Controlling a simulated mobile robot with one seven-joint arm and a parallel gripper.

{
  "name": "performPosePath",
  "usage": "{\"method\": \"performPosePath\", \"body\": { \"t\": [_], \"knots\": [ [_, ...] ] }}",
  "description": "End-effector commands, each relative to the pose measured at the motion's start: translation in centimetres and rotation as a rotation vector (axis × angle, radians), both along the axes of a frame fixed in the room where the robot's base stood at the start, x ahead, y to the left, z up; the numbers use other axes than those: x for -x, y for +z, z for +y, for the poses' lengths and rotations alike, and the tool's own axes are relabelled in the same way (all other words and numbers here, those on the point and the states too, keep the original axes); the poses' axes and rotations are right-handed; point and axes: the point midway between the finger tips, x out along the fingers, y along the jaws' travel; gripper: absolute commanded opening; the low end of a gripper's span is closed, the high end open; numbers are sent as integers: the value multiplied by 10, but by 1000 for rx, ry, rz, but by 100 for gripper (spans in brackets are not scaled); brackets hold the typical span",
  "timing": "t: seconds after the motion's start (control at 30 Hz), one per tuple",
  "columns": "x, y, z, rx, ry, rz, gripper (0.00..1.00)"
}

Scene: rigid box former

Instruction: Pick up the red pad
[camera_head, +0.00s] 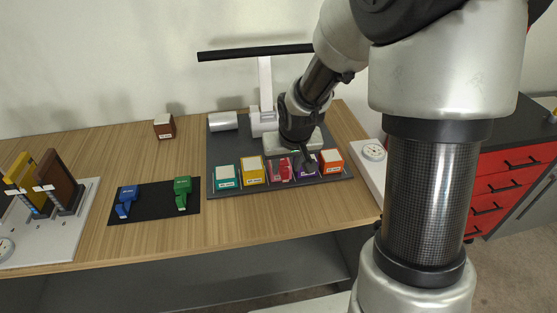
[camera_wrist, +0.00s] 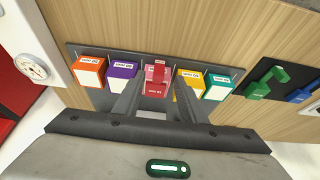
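The red pad (camera_head: 280,172) is the middle block in a row of coloured blocks on a dark mat. In the wrist view the red pad (camera_wrist: 156,88) has a white label and a darker red raised part on it. My gripper (camera_wrist: 157,84) is open, with its two fingers apart to the left and right of the red pad in the picture. In the head view my gripper (camera_head: 303,160) is low over the row, near the red and purple blocks, and partly hides the purple one. I cannot tell whether a finger touches the pad.
Yellow (camera_head: 251,171) and teal (camera_head: 226,177) blocks stand left of the pad; purple (camera_head: 306,168) and orange (camera_head: 331,161) blocks stand right. A white post with a black bar (camera_head: 255,53) rises behind. Blue (camera_head: 126,201) and green (camera_head: 182,192) pieces lie on a black mat.

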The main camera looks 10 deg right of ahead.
Motion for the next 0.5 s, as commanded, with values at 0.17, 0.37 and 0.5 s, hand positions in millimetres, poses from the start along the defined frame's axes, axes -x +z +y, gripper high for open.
{"method": "performPosePath", "body": {
  "t": [0.17, 0.37, 0.5],
  "knots": [
    [-9, -20, -1, -1, -1, 4, 38],
    [-20, -43, -2, 0, 0, 2, 38],
    [-22, -47, -2, 0, -1, 0, 38]
  ]
}}
